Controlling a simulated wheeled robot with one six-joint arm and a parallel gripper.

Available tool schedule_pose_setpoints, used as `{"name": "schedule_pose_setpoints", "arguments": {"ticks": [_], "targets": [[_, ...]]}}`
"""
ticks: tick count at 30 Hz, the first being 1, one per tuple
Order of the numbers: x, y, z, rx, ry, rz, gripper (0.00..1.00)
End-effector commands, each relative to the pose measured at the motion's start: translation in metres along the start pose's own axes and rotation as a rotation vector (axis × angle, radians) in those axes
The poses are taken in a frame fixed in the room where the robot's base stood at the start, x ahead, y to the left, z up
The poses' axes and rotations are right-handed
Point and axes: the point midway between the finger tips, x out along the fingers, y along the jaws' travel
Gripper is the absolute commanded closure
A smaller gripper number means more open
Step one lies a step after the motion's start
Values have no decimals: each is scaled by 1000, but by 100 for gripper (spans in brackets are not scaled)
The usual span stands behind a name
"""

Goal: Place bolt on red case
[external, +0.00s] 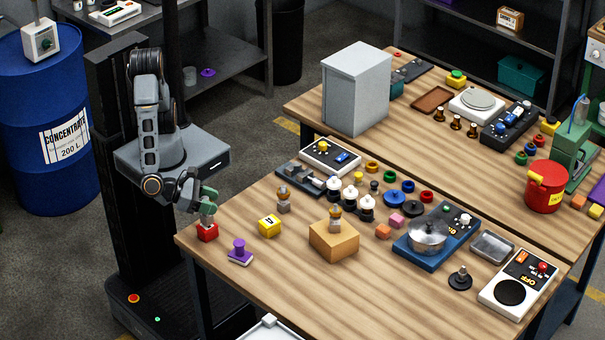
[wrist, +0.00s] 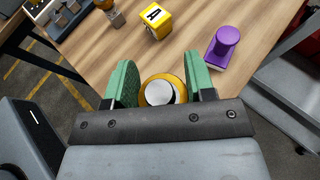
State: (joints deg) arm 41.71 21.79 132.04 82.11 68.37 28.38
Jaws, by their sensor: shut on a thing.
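My gripper (external: 208,205) is at the near left corner of the table, directly over the red case (external: 207,233). In the wrist view its green fingers (wrist: 162,88) are shut on a round thing with a yellow rim and a pale grey top, which I take to be the bolt (wrist: 160,93). In the external view a small grey part of it shows between the fingers and the case. I cannot tell whether it touches the case. The red case is hidden in the wrist view.
A purple piece (external: 239,251) stands right of the red case, and a yellow block marked A (external: 269,226) lies beyond it. A bolt-like piece (external: 284,200) stands farther back; another tops a wooden block (external: 334,240). The table edge is close on the left.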

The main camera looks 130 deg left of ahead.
Motion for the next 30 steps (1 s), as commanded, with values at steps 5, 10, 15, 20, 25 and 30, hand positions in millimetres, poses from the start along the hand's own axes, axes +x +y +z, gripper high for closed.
{"name": "schedule_pose_setpoints", "arguments": {"ticks": [5,10,15,20,25,30], "targets": [[3,0,-8,-2,-1,0,89],[3,0,-8,-2,-1,0,89],[4,0,-10,-2,-1,0,89],[4,0,-10,-1,0,0,38],[4,0,-10,-1,0,0,24],[4,0,-10,-1,0,0,24]]}}
